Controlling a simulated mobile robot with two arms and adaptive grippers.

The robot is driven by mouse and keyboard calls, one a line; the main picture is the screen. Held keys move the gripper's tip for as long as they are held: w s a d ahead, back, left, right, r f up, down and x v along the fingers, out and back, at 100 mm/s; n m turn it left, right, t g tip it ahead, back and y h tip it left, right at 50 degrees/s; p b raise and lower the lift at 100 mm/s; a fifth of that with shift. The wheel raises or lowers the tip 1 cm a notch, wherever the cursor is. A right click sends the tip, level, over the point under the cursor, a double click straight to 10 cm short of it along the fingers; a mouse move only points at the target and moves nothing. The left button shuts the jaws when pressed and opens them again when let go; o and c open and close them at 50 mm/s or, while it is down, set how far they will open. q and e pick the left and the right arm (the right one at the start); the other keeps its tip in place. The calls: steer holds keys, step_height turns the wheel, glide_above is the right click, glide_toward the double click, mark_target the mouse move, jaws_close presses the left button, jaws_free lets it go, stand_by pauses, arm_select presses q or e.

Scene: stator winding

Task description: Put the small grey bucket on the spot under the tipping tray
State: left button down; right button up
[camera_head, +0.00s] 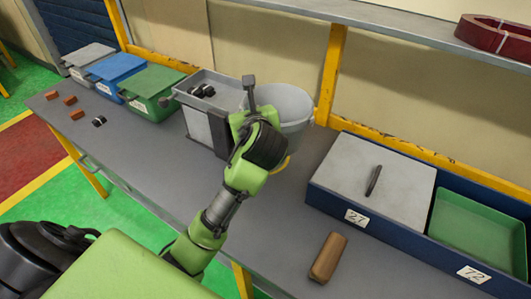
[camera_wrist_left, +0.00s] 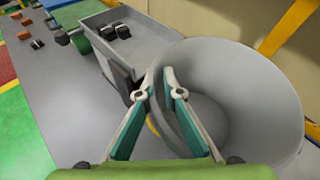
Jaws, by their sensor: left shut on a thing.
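The grey bucket (camera_head: 288,107) is just right of the grey tipping tray (camera_head: 230,90) at the back of the bench. It looks empty in the left wrist view (camera_wrist_left: 262,75). My left gripper (camera_head: 252,122) is shut on the bucket's near-left rim; its fingers straddle the wall in the left wrist view (camera_wrist_left: 174,84). The tray holds several small black parts (camera_head: 202,90) and sits on a box-like stand. A yellow curved mark (camera_head: 283,164) shows by the bucket's base, mostly hidden. I cannot tell whether the bucket touches the bench. My right gripper is out of view.
Green (camera_head: 152,92), blue (camera_head: 116,72) and grey (camera_head: 88,58) lidded bins stand left of the tray. A blue tray (camera_head: 395,218) with a lid and a green compartment is at right. A brown block (camera_head: 328,258) lies in front. The bench's middle is clear.

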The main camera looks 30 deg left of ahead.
arm_select(q)
steer(key=w+a+f+p, duration=0.1)
steer(key=w+a+f, duration=0.1)
steer(key=f, duration=0.5)
steer(key=w+a+f, duration=0.3)
steer(key=a+f, duration=0.1)
steer(key=f, duration=0.3)
steer(key=shift+a+f+y+p, duration=0.2)
steer(key=shift+a+y+p, duration=0.1)
steer(key=shift+a+p, duration=0.1)
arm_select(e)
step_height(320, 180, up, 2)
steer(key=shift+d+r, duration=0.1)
arm_select(q)
steer(key=shift+f, duration=0.1)
steer(key=c, duration=2.4)
jaws_free()
steer(key=shift+f, duration=0.1)
steer(key=shift+c, duration=0.2)
